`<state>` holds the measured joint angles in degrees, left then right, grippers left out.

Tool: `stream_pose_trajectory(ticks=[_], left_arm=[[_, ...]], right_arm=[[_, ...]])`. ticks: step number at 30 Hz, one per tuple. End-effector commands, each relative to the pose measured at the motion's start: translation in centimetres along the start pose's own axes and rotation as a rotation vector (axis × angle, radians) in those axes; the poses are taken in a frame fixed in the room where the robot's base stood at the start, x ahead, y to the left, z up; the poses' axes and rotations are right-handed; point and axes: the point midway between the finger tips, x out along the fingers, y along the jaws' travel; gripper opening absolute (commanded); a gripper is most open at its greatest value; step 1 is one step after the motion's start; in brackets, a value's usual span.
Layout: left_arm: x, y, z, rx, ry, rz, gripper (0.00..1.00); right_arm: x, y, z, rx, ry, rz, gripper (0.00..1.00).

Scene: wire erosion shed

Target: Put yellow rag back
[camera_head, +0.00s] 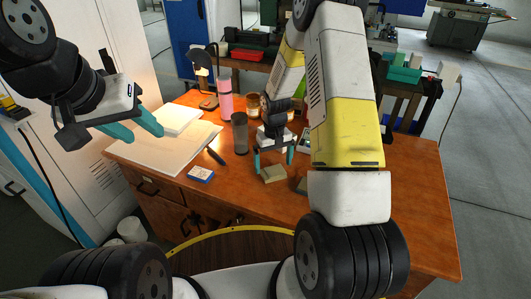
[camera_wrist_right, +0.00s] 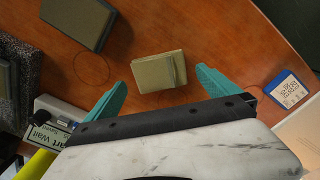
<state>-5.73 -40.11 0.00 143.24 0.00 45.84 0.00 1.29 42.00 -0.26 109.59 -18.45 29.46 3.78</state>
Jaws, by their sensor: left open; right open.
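A folded, dull yellow rag (camera_head: 272,174) lies on the orange-brown wooden desk (camera_head: 400,220). It also shows in the right wrist view (camera_wrist_right: 155,72), a little beyond the fingertips. My right gripper (camera_head: 273,160) is open, pointing down, with its teal fingers apart just behind and above the rag. In the right wrist view my right gripper (camera_wrist_right: 162,88) has nothing between its fingers, and the rag lies ahead of the gap. My left gripper (camera_head: 142,130) is open and empty above the papers at the desk's left side.
A blue-and-white labelled box (camera_head: 200,174), a dark marker (camera_head: 216,155) and a grey cylinder (camera_head: 240,133) stand or lie left of the rag. A pink bottle (camera_head: 225,100) stands behind. A dark flat block (camera_wrist_right: 78,20) lies near the rag. The desk's right front is clear.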

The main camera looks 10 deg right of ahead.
Motion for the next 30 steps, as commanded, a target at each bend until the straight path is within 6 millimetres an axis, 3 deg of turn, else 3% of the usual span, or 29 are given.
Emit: stream_pose_trajectory(ticks=[6,17,19,23,27,30], left_arm=[[0.0,0.0,0.0,0.000,0.000,0.000,0.44],[0.0,0.0,0.0,0.000,0.000,0.000,0.44],[0.0,0.0,0.0,0.000,0.000,0.000,0.44],[0.0,0.0,0.0,0.000,0.000,0.000,0.44],[0.0,0.0,0.0,0.000,0.000,0.000,0.44],[0.0,0.0,0.0,0.000,0.000,0.000,0.44]], right_arm=[[-5.0,0.1,-0.1,0.001,0.005,0.001,1.00],[-9.6,0.0,0.1,0.001,0.009,0.000,1.00],[-11.3,-0.1,0.4,0.007,0.028,0.001,1.00],[-16.5,-0.5,2.1,0.028,0.097,-0.002,1.00],[-22.8,-1.4,5.6,0.056,0.190,-0.014,1.00],[-26.5,-2.2,8.6,0.074,0.258,-0.027,1.00]])
